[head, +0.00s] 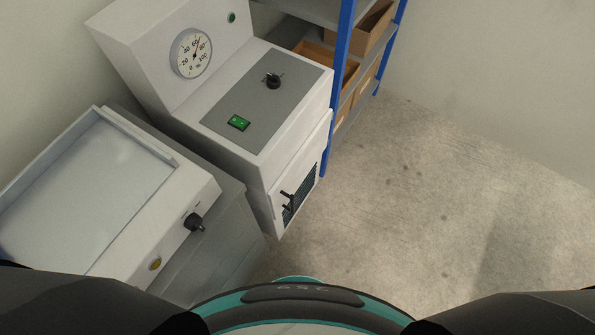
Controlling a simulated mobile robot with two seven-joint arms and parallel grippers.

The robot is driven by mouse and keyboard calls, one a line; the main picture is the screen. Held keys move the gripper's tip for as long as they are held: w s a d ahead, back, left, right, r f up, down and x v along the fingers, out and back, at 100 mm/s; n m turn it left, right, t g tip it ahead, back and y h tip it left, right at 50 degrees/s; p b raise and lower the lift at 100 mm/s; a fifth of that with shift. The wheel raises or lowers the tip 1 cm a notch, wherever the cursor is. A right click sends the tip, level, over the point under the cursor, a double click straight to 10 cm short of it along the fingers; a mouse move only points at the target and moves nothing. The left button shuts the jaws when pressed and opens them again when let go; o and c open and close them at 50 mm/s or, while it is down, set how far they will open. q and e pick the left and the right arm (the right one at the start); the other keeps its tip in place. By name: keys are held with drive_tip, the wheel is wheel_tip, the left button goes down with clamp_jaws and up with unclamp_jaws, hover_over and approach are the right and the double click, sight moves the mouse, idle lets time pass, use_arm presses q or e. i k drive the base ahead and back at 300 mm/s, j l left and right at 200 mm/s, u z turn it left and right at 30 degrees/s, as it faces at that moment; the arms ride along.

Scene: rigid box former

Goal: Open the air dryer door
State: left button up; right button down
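The air dryer (257,150) is likely the white cabinet with a grey top panel, a round dial gauge and a green switch. Its front door (309,182) faces right and looks shut. The door carries a black handle (287,201) beside a dark mesh grille (301,192). Dark parts of my arms show at the lower left and lower right corners. Neither of my grippers is in the frame, so their state is hidden.
A lower white machine (184,226) with a black knob (194,221) and a yellow button stands left of the dryer. A blue-posted shelf (341,70) with cardboard boxes stands behind it. The concrete floor (440,190) to the right is clear.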

sight(283, 192)
drive_tip(key=l+u, duration=0.1)
drive_tip(key=u, duration=0.3)
drive_tip(key=i+l+u, duration=0.1)
drive_tip(key=u, duration=0.3)
drive_tip(key=l+u, duration=0.2)
drive_tip(key=u, duration=0.2)
drive_tip(key=l+u, duration=0.15)
drive_tip(key=u, duration=0.2)
drive_tip(key=l+u, duration=0.15)
drive_tip(key=l, duration=0.3)
drive_tip(key=k+l+u, duration=0.1)
drive_tip(key=l, duration=0.35)
drive_tip(key=k+l+u, duration=0.15)
drive_tip(key=l, duration=0.25)
drive_tip(key=k+l+u, duration=0.1)
drive_tip(key=l, duration=0.35)
